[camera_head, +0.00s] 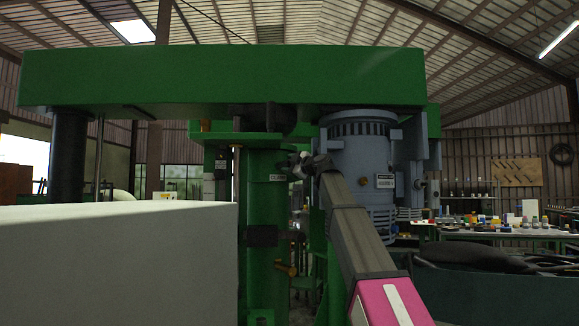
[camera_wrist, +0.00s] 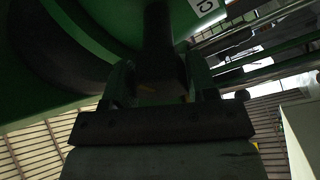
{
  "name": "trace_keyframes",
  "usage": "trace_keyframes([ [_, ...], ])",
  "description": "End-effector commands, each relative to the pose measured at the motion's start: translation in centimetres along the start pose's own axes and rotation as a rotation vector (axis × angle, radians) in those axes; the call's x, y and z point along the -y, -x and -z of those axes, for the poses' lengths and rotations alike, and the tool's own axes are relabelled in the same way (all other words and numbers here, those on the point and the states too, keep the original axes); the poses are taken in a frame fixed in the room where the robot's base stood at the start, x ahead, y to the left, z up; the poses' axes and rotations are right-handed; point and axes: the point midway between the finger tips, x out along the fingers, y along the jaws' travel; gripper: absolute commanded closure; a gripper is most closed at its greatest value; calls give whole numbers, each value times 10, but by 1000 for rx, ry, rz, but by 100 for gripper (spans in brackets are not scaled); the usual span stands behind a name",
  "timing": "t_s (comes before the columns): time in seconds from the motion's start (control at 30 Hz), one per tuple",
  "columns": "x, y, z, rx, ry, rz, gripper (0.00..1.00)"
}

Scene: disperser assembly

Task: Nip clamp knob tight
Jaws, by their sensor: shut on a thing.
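The clamp knob (camera_wrist: 157,35) shows in the wrist view as a dark, narrow shape running up to the green body. My gripper (camera_wrist: 159,78) has one finger on each side of it and is shut on it. The knob's outer end, between the fingers, is dark and hard to make out. The knob is too small and covered there to tell apart. Its tightness cannot be seen.
A green beam (camera_head: 220,78) spans overhead. A grey-blue motor (camera_head: 355,160) hangs right of the column, close behind my arm. A large pale block (camera_head: 120,250) fills the lower left. A workbench (camera_head: 490,235) with small items stands at the back right.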

Motion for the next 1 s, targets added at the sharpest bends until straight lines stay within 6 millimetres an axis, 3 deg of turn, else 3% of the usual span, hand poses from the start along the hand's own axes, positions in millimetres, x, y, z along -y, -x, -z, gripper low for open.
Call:
trace_keyframes([
  [1.0, 2, 1, 0, 2, -941, -207, 71],
])
